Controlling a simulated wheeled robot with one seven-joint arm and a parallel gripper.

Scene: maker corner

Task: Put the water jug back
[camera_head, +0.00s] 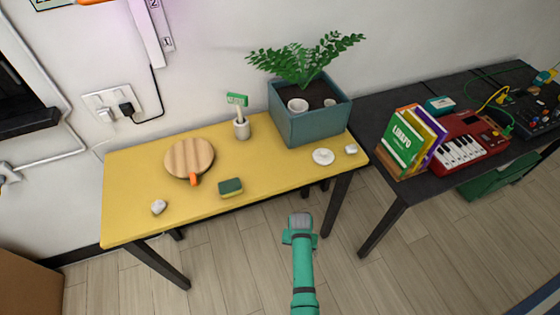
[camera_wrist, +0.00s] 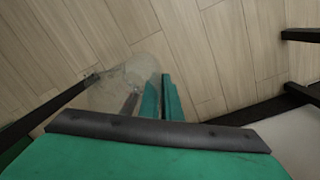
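A clear, see-through vessel, which looks like the water jug (camera_wrist: 115,88), shows in the wrist view beside my fingers, above the floor. My gripper (camera_wrist: 160,98) has its two green fingers close together with a narrow gap, and the jug's near side meets them; it looks held there, though the exact grip is hard to see. In the head view my gripper (camera_head: 300,225) is low in front of the yellow table (camera_head: 130,215), over the floor. The jug cannot be made out clearly there.
On the yellow table are a round wooden board (camera_head: 190,156), a sponge (camera_head: 230,188), a small pot with a green sign (camera_head: 241,129), a blue planter (camera_head: 315,126), a white saucer (camera_head: 323,156) and pale stones. A dark table (camera_head: 390,108) at right holds books (camera_head: 405,143) and a red keyboard (camera_head: 465,150).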

